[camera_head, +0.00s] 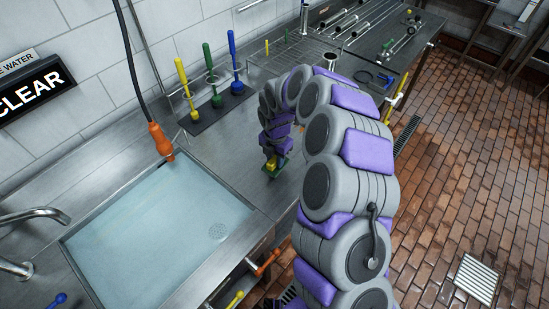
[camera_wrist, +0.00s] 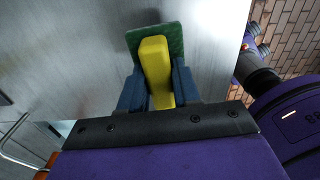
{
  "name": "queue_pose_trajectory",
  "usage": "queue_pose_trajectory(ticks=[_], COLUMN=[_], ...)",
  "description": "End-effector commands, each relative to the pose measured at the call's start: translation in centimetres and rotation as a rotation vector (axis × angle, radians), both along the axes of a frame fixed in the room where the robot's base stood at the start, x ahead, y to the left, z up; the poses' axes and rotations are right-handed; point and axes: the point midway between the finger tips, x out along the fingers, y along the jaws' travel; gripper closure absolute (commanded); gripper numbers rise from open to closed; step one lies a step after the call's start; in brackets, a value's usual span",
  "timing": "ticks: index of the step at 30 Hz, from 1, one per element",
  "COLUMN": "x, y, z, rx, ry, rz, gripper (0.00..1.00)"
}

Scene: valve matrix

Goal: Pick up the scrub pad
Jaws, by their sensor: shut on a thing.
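The scrub pad (camera_wrist: 156,65) has a yellow block-shaped body on a green backing. In the wrist view it sits between the two dark blue fingers of my gripper (camera_wrist: 160,88), which are shut on its sides. In the head view the scrub pad (camera_head: 271,164) shows small and partly hidden at the end of my gripper (camera_head: 275,160), over the steel counter just right of the sink basin. I cannot tell whether the pad touches the counter.
The water-filled sink basin (camera_head: 155,235) is to the left, with an orange-handled hose tool (camera_head: 160,140) at its back edge. Yellow, green and blue brushes (camera_head: 212,78) stand on a dark tray behind. A wire rack (camera_head: 292,55) is farther right. The counter (camera_head: 240,140) around the gripper is bare.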

Motion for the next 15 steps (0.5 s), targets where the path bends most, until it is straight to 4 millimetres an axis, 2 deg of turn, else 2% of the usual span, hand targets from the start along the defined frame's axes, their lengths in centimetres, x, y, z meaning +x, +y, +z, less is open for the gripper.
queue_pose_trajectory(ticks=[8,15], x=[-3.8,-8.3], y=[-0.7,-1.4], z=[0.5,0.9], rx=[0.001,0.000], ry=[0.001,0.002], rz=[0.002,0.002], gripper=[0.99,0.99])
